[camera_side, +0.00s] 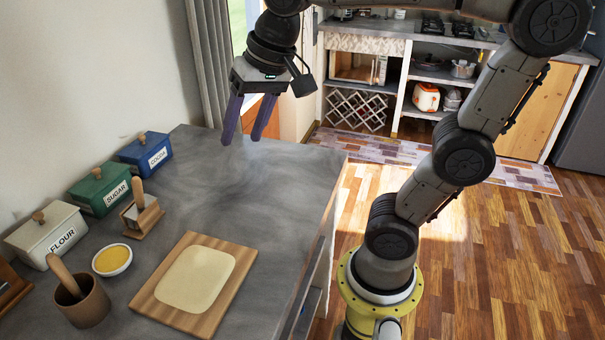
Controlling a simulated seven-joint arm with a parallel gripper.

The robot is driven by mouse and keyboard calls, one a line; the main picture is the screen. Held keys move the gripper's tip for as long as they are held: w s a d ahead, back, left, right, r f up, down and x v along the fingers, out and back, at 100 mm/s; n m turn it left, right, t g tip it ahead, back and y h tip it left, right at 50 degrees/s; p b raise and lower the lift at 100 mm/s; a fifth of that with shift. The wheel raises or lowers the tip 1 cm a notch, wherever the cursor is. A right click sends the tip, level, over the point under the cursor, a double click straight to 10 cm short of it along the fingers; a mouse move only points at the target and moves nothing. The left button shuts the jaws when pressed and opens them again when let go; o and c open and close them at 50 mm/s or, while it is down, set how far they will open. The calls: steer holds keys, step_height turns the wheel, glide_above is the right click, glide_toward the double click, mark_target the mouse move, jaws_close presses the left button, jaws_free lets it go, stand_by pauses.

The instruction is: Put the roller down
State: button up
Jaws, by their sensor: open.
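My gripper (242,138) is high above the far end of the grey counter (262,200). Its two purple fingers are apart with nothing between them. A small tool (138,191) with a handle stands upright in a wooden holder (142,215), left of the gripper and nearer the camera; it may be the roller, but its head is too small to tell. A wooden handle (64,274) leans out of a brown cup (84,305) at the front left, its lower end hidden. A flat sheet of pale dough (195,280) lies on a wooden board (226,297).
White flour (45,235), green sugar (101,192) and blue (147,158) boxes line the wall. A bowl of yellow content (112,260) sits between the cup and board. The counter's far right part is clear; its right edge (328,212) drops to the floor.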

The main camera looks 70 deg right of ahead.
steer(key=s+f+n+t, duration=0.1)
steer(key=s+f+n, duration=0.6)
steer(key=s+f, duration=0.1)
steer(key=shift+s+d, duration=0.4)
steer(key=shift+s, duration=0.5)
steer(key=shift+r, duration=0.1)
steer(key=shift+o, duration=0.5)
